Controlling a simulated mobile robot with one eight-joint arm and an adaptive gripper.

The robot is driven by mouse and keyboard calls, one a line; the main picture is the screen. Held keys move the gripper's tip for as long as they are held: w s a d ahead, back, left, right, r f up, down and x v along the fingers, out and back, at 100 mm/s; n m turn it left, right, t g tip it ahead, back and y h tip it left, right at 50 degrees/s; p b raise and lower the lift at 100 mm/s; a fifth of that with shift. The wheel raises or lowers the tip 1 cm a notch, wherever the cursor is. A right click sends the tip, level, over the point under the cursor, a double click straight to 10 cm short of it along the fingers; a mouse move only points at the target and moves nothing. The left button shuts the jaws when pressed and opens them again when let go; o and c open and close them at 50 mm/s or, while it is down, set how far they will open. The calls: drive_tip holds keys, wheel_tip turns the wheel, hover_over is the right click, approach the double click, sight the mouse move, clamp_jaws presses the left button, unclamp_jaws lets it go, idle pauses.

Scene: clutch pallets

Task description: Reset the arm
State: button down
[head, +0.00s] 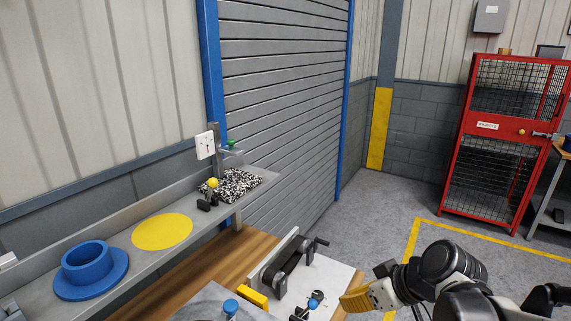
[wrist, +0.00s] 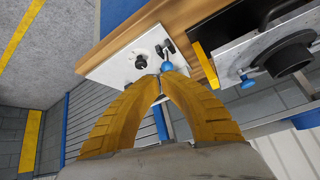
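My gripper (head: 355,300) shows at the lower right in the head view, beside the right edge of a white panel (head: 330,272) on the wooden bench. In the wrist view its two yellow fingers (wrist: 161,82) bow outward and their tips come together. Nothing shows between them. Past the tips lie the white panel (wrist: 115,68) and a small blue knob (wrist: 167,66). The tips overlap the knob's surroundings in the picture; I cannot tell the distance. My arm runs off the lower right of the head view.
A grey shelf (head: 195,231) holds a blue flanged ring (head: 88,262), a yellow disc (head: 162,231) and a speckled pad (head: 238,183). A black clamp-like fixture (head: 286,265) stands on the bench. A red mesh cabinet (head: 508,135) stands at right. Open floor (head: 385,205) lies between.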

drive_tip(key=s+d+m+t+h+b, duration=0.1)
drive_tip(key=s+d+m+h+b, duration=0.2)
drive_tip(key=s, duration=0.7)
drive_tip(key=r+m+h, duration=0.1)
drive_tip(key=m+h, duration=0.1)
drive_tip(key=m, duration=0.1)
drive_tip(key=shift+d+m+t, duration=0.3)
drive_tip(key=shift+d, duration=0.05)
drive_tip(key=shift+f, duration=0.1)
idle(0.9)
